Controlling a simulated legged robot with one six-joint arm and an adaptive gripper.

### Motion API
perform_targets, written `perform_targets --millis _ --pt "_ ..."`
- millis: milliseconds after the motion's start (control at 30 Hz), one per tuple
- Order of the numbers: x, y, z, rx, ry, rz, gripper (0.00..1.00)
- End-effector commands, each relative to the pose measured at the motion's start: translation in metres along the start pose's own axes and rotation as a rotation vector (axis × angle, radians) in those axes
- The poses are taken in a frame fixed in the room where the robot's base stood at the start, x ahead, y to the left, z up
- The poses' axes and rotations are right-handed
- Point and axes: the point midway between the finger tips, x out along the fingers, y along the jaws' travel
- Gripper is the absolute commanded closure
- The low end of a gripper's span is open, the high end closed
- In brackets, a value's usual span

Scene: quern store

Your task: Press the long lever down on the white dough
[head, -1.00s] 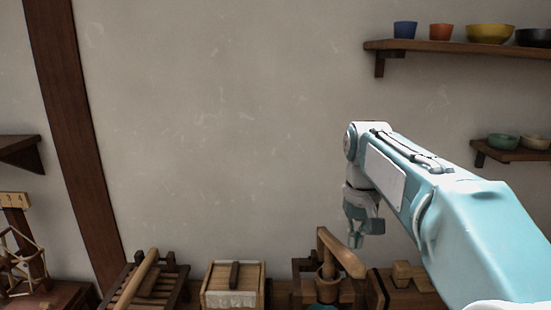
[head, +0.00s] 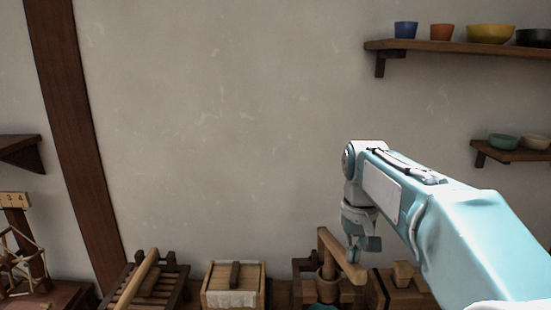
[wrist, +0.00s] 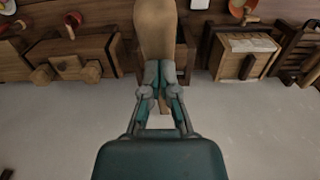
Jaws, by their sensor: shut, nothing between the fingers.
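The long lever (head: 340,255) is a thick pale wooden bar on a dark wooden press, sloping down to the right in the head view. In the wrist view the lever (wrist: 156,28) runs from the top edge to my fingertips. My gripper (head: 364,250) is shut and empty, right at the lever's lower right end. In the wrist view my gripper (wrist: 159,66) has its fingertips together over the lever's end; I cannot tell whether they touch it. I cannot make out the white dough; the space under the lever is mostly hidden.
A slatted wooden rack (head: 150,285) and a lidded box with white cloth (head: 233,284) stand left of the press. A wooden box with a knob (head: 404,285) stands close on its right. Shelves (head: 470,47) with bowls are higher on the right wall. The wall between is bare.

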Motion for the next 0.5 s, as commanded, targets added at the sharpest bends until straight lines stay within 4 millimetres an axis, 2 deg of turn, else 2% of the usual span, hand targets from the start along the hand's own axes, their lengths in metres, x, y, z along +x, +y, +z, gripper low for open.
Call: perform_targets --millis 500 --pt "0.018 0.000 0.000 0.000 -0.002 0.000 1.00"
